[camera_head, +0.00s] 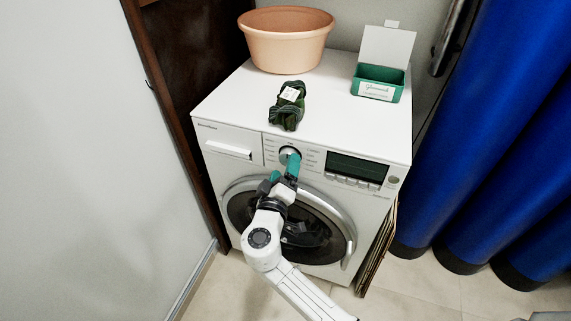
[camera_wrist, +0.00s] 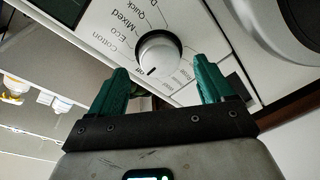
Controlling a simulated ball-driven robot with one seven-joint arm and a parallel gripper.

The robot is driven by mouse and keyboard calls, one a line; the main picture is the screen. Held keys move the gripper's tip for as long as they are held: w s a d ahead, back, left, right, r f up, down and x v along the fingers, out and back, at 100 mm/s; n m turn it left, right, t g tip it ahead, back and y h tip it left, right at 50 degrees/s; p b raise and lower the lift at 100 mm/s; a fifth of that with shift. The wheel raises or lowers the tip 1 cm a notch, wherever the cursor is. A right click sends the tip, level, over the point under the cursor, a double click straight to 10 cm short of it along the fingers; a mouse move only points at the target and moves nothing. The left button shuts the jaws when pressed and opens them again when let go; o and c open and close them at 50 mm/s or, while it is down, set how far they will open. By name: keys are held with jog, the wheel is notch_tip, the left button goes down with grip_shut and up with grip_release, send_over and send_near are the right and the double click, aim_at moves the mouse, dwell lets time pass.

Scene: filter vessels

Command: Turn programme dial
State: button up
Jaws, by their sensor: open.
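The programme dial (camera_wrist: 158,55) is a round silver-white knob with a dark pointer mark on the washing machine's front panel. Labels such as Cotton, Eco, Mixed and Quick are printed around it. In the head view the dial (camera_head: 290,153) is partly covered by my gripper. My gripper (camera_wrist: 164,78) has two green fingers, which stand apart with the dial between and just ahead of their tips. In the head view my gripper (camera_head: 291,163) reaches up to the panel from below. I cannot tell whether a finger touches the dial.
The white washing machine (camera_head: 232,97) has a drawer (camera_head: 228,148) left of the dial and a dark display (camera_head: 357,167) to its right. On top are a peach basin (camera_head: 288,45), a dark green packet (camera_head: 287,112) and an open green box (camera_head: 388,88). A blue curtain (camera_head: 500,130) hangs at right.

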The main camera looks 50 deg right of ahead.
jog(key=shift+x, duration=1.35)
jog(key=shift+c, duration=0.2)
jog(key=c, duration=1)
jog(key=n+p, duration=0.1)
jog(key=n, duration=0.2)
jog(key=shift+r, duration=0.1)
jog(key=shift+n+y+p, duration=0.3)
jog(key=shift+n+p, duration=0.45)
jog(key=shift+n, duration=0.45)
jog(key=shift+g, duration=0.3)
